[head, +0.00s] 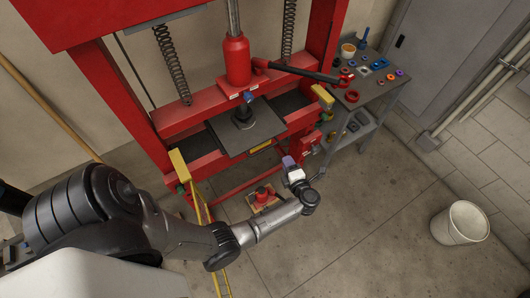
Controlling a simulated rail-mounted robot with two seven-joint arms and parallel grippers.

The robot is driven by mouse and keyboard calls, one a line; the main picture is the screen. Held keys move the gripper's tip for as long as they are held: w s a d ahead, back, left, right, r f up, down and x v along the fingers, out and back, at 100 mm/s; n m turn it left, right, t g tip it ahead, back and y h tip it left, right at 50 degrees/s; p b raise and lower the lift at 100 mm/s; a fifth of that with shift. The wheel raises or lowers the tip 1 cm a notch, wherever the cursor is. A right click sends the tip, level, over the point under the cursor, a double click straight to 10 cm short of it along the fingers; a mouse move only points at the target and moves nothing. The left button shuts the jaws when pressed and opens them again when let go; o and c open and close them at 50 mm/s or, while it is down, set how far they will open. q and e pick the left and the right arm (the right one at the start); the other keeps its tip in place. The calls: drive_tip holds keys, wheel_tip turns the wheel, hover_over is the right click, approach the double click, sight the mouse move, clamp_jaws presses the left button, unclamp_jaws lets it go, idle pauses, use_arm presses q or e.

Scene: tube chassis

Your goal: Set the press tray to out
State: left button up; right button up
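The red press (185,125) stands against the wall. Its press tray (262,130) is a dark flat plate under the ram, with a yellow label on its front edge. The tray juts forward over the red cross beam; I cannot tell how far along its travel it is. My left gripper (288,162) is in front of the press, just right of and below the tray's front right corner, apart from the tray in the picture. Its fingers are small and partly hidden, so their opening is unclear. My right gripper is not in view.
Yellow blocks (180,165) sit at the press's sides. A grey cart (366,98) with small parts stands at the right. A small red jack (263,196) is on the floor below. A white bucket (460,224) stands far right.

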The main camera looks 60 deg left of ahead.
sight(265, 149)
use_arm(q)
drive_tip(key=a+f+g+b, duration=0.1)
drive_tip(key=a, duration=0.3)
drive_tip(key=s+a+f+n+g+b, duration=0.1)
drive_tip(key=a+f, duration=0.1)
drive_tip(key=a, duration=0.2)
drive_tip(key=s+a+f+g+b, duration=0.1)
drive_tip(key=a+f, duration=0.1)
drive_tip(key=a, duration=0.3)
drive_tip(key=shift+s+f+n+h, duration=0.2)
drive_tip(key=shift+n+h, duration=0.1)
drive_tip(key=shift+n, duration=0.1)
clamp_jaws()
